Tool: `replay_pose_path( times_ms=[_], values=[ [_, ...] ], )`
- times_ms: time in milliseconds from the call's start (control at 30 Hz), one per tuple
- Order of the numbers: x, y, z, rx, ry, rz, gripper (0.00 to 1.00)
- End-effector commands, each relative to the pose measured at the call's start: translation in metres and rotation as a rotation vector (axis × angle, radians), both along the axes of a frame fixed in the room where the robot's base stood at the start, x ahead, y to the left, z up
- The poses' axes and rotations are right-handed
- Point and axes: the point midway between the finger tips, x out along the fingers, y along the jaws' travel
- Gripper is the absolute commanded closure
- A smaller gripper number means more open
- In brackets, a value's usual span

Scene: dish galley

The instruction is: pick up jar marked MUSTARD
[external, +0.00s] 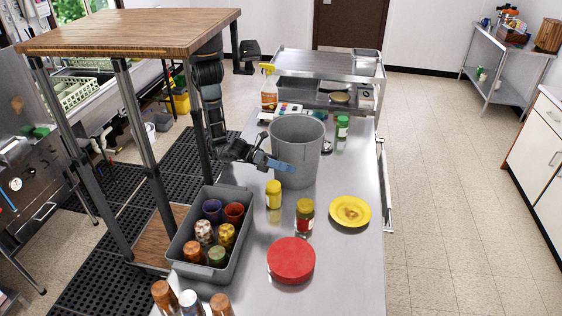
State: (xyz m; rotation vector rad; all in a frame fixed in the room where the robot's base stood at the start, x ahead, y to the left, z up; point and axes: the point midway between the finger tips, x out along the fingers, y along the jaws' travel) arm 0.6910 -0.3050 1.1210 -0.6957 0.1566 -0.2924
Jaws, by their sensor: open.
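Two small containers stand upright on the steel counter below my gripper: a plain yellow one (274,195) and a glass jar with a yellowish lid and a red label (305,218). A third jar, green with a pale label (342,127), stands farther back beside the grey bin. No lettering is readable, so I cannot tell which is marked MUSTARD. My gripper (283,166), with blue fingers, is open and appears empty. It is in front of the grey bin's side, above and behind the yellow container, apart from all three.
A tall grey bin (297,140) stands directly behind my gripper. A grey tub (176,246) of several cups sits at left. A red round object (291,261) and a yellow plate (350,211) lie nearer and right. A spray bottle (269,88) stands at the back. The counter's right edge is clear.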

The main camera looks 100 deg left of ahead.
Motion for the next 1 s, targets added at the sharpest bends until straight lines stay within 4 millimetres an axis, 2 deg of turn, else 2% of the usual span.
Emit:
replay_pose_path(
  times_ms=[33,167,333,400,500,667,1000],
  values=[
    [-0.009,0.009,-0.015,0.004,-0.008,-0.016,0.08],
    [-0.033,0.028,-0.043,0.066,-0.059,-0.045,0.08],
    [-0.075,0.048,-0.098,0.363,-0.163,-0.073,0.08],
    [-0.088,0.054,-0.113,0.474,-0.208,-0.081,0.08],
    [-0.1,0.061,-0.124,0.578,-0.255,-0.088,0.08],
    [-0.106,0.064,-0.13,0.646,-0.29,-0.093,0.08],
    [-0.076,0.053,-0.131,0.65,-0.293,-0.091,0.08]
  ],
)
